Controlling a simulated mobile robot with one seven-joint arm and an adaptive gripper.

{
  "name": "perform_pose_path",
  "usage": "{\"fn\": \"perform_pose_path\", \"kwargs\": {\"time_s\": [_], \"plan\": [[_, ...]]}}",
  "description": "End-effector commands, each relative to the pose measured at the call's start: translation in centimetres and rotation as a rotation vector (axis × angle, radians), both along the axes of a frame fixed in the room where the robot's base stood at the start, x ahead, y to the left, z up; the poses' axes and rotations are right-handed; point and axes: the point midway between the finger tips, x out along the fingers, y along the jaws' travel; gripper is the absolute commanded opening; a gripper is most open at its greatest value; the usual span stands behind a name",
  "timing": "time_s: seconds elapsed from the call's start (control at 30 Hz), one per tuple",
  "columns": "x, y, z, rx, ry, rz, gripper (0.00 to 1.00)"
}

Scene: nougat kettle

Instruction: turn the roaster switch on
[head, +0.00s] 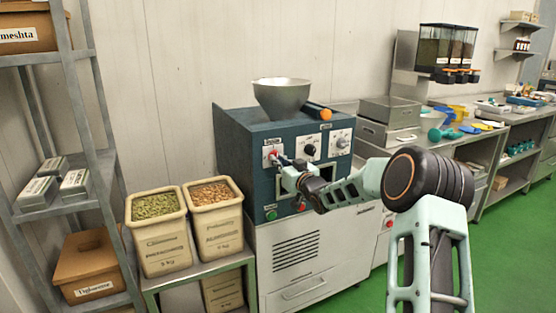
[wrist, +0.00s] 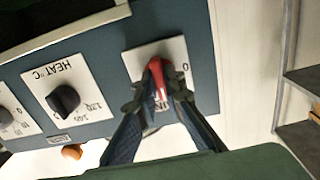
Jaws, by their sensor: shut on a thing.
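The roaster (head: 245,150) is a dark blue-green cabinet with a metal bowl on top. Its red switch (head: 274,154) sits on a white plate at the upper left of the front panel. In the wrist view the red switch (wrist: 156,72) stands between my fingertips, on a white plate marked 0 at one side; the other marking is partly hidden. My gripper (head: 282,162) reaches the panel from the right in the head view. In the wrist view my gripper (wrist: 158,90) is shut on the switch, its two fingers touching it at either side.
Beside the switch is a black HEAT knob (wrist: 63,100), and another dial (head: 342,142) lies further right. A green button (head: 271,215) is lower on the panel. Bins of green (head: 155,206) and brown nuts (head: 210,194) stand left of the roaster.

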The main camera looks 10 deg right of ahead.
Motion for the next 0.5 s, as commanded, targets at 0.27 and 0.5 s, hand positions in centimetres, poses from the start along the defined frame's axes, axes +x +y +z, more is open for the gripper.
{"fn": "perform_pose_path", "kwargs": {"time_s": [0.27,0.5], "plan": [[-0.02,-0.01,-0.1,0.011,0.005,0.0,0.0],[-0.02,-0.01,-0.1,0.011,0.005,0.0,0.16]]}}
